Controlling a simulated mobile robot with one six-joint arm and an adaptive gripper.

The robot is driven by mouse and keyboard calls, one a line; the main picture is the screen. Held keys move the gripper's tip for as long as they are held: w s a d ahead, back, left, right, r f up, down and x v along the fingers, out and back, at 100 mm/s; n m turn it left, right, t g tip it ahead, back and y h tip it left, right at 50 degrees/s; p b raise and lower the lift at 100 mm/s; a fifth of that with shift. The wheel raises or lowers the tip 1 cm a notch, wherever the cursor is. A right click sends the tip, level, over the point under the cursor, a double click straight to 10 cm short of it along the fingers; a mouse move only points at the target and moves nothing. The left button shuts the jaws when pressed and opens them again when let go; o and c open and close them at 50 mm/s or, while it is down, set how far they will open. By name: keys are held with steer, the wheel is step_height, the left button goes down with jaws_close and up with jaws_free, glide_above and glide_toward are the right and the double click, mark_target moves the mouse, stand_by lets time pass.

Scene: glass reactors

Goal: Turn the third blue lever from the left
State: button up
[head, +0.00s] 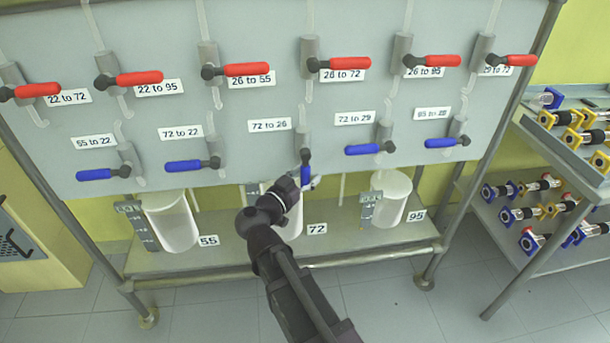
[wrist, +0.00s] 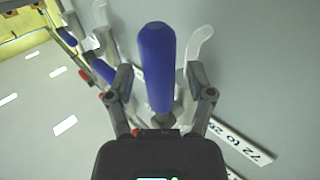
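The third blue lever (head: 305,172) from the left hangs straight down from its valve, beside the label "72 to 26" (head: 269,125). In the wrist view the same blue lever (wrist: 157,65) stands large in the middle. My gripper (head: 306,184) is at this lever, low on the panel. In the wrist view my gripper (wrist: 160,85) has its two fingers spread, one on each side of the lever, with gaps showing. I see no clear contact. The lever's lower end is partly hidden by my gripper in the head view.
The other blue levers, such as the second (head: 185,165) and fourth (head: 362,149), lie roughly level. A row of red levers (head: 246,69) runs above. Clear vessels (head: 173,222) stand on the shelf below. A rack of fittings (head: 560,190) stands at right.

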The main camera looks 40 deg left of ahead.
jaws_close()
stand_by(0.5)
